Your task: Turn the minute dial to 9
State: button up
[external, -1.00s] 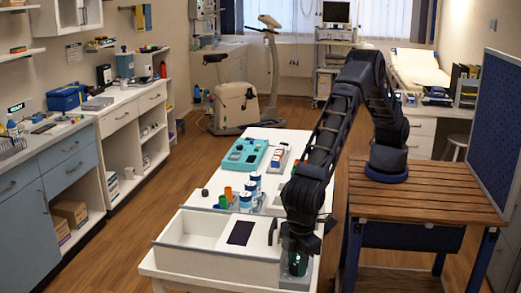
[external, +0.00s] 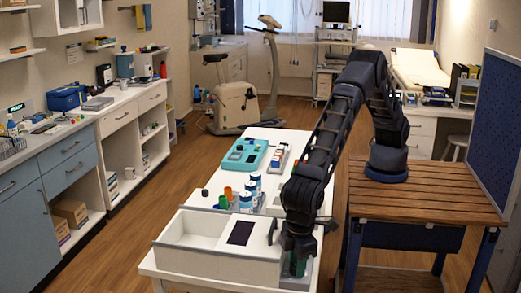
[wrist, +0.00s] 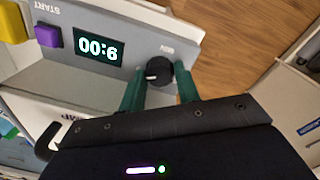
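The minute dial (wrist: 158,70) is a round black knob with a white mark, on a grey panel. It shows in the wrist view just beyond my gripper, with small upside-down lettering beside it. In the external view, my gripper (external: 298,264) is low at the table's near right end and hides the dial.
A purple button (wrist: 47,36) and a yellow button (wrist: 12,22) sit on the same panel, left of the display. A white box (external: 215,262) stands left of my gripper. Bottles (external: 247,200) and a teal tray (external: 261,149) stand farther back on the white table.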

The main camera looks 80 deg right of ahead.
jog(key=o, duration=0.3)
jog(key=shift+r, duration=0.1)
notch_tip(320, 180, up, 11)
jog(key=shift+s+a+f, duration=0.15)
jog(key=shift+a+f, duration=0.05)
dwell(0.3)
dwell(0.4)
